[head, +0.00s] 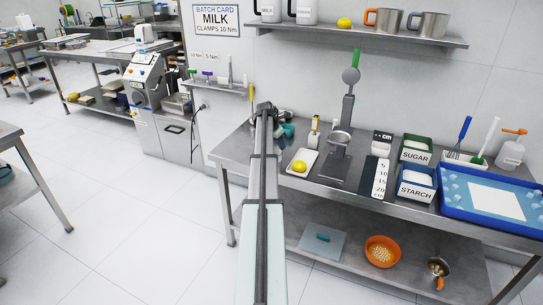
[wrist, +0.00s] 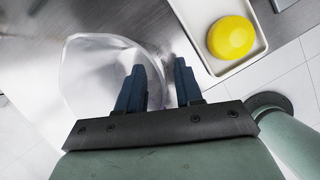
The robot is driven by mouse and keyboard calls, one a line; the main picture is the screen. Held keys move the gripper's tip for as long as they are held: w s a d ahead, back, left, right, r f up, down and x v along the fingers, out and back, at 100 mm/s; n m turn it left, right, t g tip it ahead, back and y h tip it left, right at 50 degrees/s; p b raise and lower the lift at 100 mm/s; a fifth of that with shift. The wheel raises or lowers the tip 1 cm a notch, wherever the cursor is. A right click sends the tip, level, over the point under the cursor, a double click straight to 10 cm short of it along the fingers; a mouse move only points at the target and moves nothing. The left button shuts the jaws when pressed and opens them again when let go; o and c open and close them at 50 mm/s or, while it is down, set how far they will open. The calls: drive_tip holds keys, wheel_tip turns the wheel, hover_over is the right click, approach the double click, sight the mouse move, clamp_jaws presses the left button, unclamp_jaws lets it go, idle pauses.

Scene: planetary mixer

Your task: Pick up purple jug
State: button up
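No purple jug can be made out in either view. In the wrist view a clear, see-through vessel (wrist: 88,75) stands on the steel table at left of centre. Its edge reaches between my fingers, and its colour looks pale, not purple. My gripper (wrist: 159,67) is open, with its two dark blue fingers apart. The left finger overlaps the vessel in the picture; the right finger is just beside its edge. I cannot tell whether they touch it. In the head view my arm hides most of this spot.
A scale stand (head: 335,165), sugar tub (head: 415,148), starch tub (head: 416,182) and blue tray (head: 451,209) fill the table's right. Mugs (head: 384,20) stand on the shelf.

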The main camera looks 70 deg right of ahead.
clamp_jaws()
drive_tip(key=shift+r, duration=0.1)
idle(0.6)
